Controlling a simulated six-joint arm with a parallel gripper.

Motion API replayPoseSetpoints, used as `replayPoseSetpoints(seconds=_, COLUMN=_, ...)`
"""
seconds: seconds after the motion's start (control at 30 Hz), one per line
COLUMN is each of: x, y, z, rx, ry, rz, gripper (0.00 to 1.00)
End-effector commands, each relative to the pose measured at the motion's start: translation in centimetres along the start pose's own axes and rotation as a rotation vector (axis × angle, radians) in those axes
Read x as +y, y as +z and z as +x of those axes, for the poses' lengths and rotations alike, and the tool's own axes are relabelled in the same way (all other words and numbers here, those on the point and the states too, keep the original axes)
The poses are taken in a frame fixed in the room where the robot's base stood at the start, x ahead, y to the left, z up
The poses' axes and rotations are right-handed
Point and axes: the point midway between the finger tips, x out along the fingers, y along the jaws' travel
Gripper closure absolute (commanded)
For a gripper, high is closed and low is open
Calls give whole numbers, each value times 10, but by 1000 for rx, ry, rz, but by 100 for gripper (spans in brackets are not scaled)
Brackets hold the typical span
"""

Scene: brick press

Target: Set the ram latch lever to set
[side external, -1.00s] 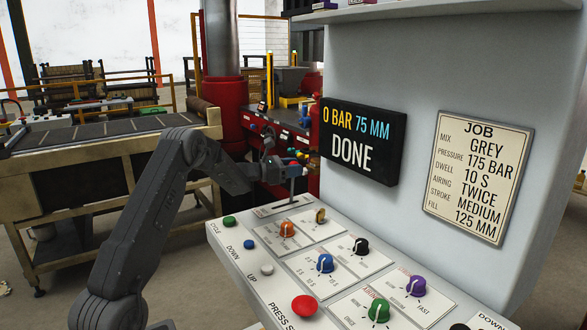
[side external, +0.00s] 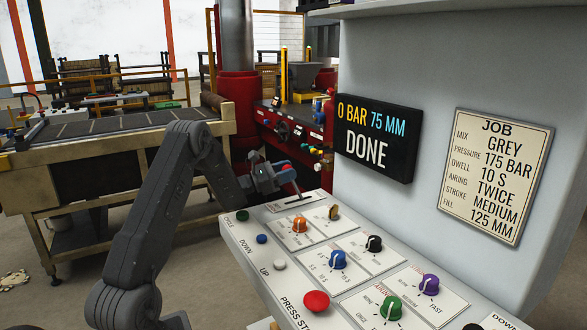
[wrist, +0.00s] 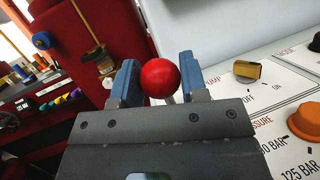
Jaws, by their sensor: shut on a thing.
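The ram latch lever shows in the wrist view as a red ball knob (wrist: 160,78) on a thin stem, between my blue jaw pads. My gripper (wrist: 158,80) is shut on this knob. In the side external view my gripper (side external: 286,176) is low over the far left corner of the sloped panel. The lever's thin stem (side external: 297,188) leans left from its slot plate (side external: 292,202) up to my jaws.
The control panel (side external: 262,278) carries an orange knob (side external: 299,225), a yellow switch (side external: 334,212), other coloured knobs, and a red press-stop button (side external: 316,301) nearer the front. A display (side external: 372,138) reads 0 BAR 75 MM DONE. A job card (side external: 487,177) hangs to its right.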

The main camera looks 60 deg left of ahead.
Motion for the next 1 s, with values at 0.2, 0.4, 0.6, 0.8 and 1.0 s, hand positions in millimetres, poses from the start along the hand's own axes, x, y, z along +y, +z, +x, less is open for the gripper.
replayPoseSetpoints(seconds=0.2, x=-3, y=-5, z=-11, rx=8, ry=1, rz=-6, gripper=100)
replayPoseSetpoints(seconds=0.4, x=-5, y=-7, z=-13, rx=10, ry=0, rz=-7, gripper=100)
replayPoseSetpoints(seconds=0.6, x=-5, y=-8, z=-13, rx=12, ry=-1, rz=-9, gripper=100)
replayPoseSetpoints(seconds=0.8, x=-5, y=-8, z=-13, rx=13, ry=-1, rz=-9, gripper=52)
replayPoseSetpoints(seconds=1.0, x=-4, y=-6, z=-12, rx=8, ry=-1, rz=-5, gripper=36)
